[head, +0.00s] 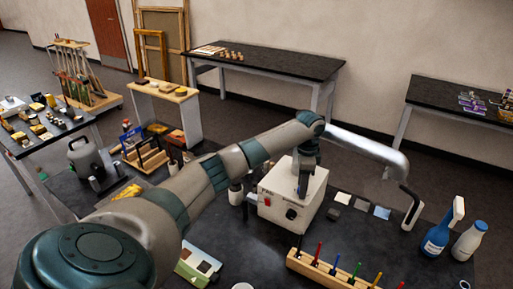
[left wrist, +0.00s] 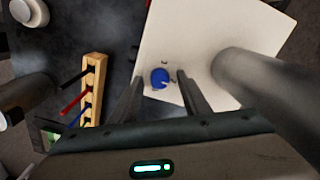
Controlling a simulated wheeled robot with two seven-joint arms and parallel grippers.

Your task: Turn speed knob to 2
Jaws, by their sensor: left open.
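A white box-shaped machine (head: 283,217) stands on the dark bench, with a red switch and a dark front knob (head: 291,214). In the left wrist view, a blue knob (left wrist: 160,78) with a pale pointer line sits on the machine's white face (left wrist: 200,35), with small marks around it that I cannot read. My left gripper (head: 303,190) points down at the top of the machine. It is open, and in the left wrist view its fingers (left wrist: 161,82) lie either side of the blue knob. I cannot tell whether they touch it. The head view does not show the blue knob clearly. My right gripper is not visible.
A wooden rack (head: 325,268) of coloured tools stands in front. A blue bottle (head: 436,238) and a white bottle (head: 470,241) stand at right.

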